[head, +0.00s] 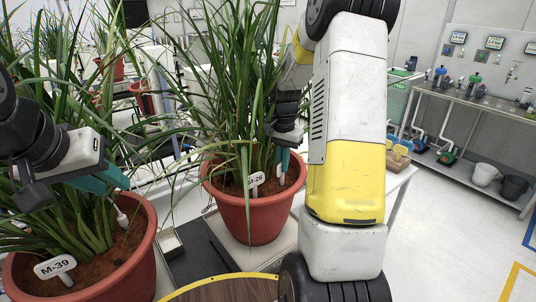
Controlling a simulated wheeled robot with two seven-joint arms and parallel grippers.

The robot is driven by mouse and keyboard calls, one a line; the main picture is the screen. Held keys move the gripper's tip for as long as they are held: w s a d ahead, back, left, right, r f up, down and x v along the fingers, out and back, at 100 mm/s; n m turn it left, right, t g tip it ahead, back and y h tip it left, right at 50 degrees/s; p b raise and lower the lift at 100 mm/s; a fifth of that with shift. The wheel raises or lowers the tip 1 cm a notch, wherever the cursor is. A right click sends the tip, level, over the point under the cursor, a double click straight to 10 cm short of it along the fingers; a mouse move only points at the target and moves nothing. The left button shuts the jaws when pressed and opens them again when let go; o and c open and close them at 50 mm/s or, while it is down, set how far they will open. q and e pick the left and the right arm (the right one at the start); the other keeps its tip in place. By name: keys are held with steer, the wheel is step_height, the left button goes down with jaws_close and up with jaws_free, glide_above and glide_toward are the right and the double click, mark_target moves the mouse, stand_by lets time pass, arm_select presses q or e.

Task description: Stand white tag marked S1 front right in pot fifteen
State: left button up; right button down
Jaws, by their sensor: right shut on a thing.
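A terracotta pot (250,218) with tall grass and an upright white tag reading M-26 (256,181) stands in the middle. A nearer terracotta pot (140,262) at the left has a tag reading M-39 (55,267) in its soil. I see no label reading fifteen. My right gripper (282,163) points down among the leaves over the middle pot's back right soil. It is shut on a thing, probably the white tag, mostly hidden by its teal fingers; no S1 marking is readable. My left gripper (118,182) hangs over the left pot; its finger gap is unclear.
A white probe-like piece (122,218) stands in the left pot's soil. The middle pot stands on a pale platform (275,262) beside a dark mat (205,255). A wood-topped round surface (235,291) is in front. Leaves crowd both grippers. A bench (475,100) with bottles is at right.

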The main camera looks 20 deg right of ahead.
steer(key=shift+f, duration=0.15)
steer(key=c, duration=1.5)
jaws_free()
steer(key=shift+r, duration=3.95)
